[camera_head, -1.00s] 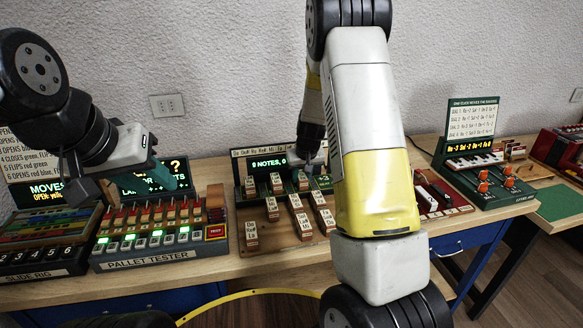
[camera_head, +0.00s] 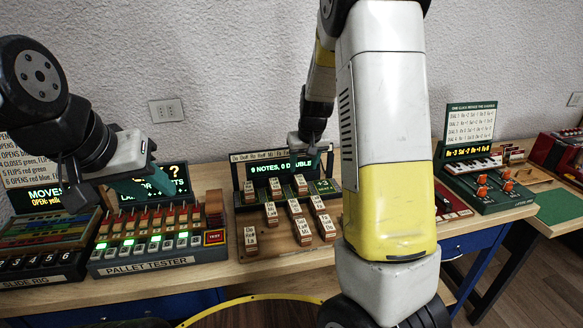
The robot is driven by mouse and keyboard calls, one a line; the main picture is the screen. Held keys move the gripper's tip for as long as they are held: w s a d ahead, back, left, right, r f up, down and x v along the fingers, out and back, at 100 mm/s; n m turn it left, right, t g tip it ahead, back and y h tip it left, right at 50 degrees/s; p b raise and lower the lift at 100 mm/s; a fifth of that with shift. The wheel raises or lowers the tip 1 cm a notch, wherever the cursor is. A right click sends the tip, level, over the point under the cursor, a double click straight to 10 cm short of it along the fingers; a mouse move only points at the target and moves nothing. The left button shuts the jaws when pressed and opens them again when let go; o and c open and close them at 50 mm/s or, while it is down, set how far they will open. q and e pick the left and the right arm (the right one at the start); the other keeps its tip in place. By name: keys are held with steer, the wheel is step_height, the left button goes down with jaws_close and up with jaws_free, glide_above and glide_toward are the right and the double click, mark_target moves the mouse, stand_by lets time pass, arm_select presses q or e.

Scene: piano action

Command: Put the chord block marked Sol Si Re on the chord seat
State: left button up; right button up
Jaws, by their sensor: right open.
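Several small wooden chord blocks with white labels stand in three rows on a wooden board (camera_head: 275,244) in the middle of the table. Three are in the back row, one of them the right-hand back block (camera_head: 300,184). Front blocks include the left front block (camera_head: 250,239). The labels are too small for me to tell which reads Sol Si Re, and I cannot make out the chord seat. My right gripper (camera_head: 309,165) is open, above the back row and in front of the screen. My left gripper (camera_head: 148,184) hangs over the pallet tester; its jaws are unclear.
A screen (camera_head: 284,169) behind the blocks reads "9 NOTES, 0 DOUBLE". The pallet tester (camera_head: 150,262) and slide rig (camera_head: 38,278) stand at left. A green keyboard device (camera_head: 488,200) stands at right. My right arm hides the table right of the board.

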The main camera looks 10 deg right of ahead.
steer(key=s+a+r+y, duration=0.2)
steer(key=s+a+r, duration=0.1)
steer(key=s+r, duration=1.15)
steer(key=s+a+r+t, duration=0.1)
steer(key=s+a+r, duration=0.1)
steer(key=s, duration=1.3)
steer(key=shift+r+t, duration=0.15)
steer(key=shift+t, duration=0.15)
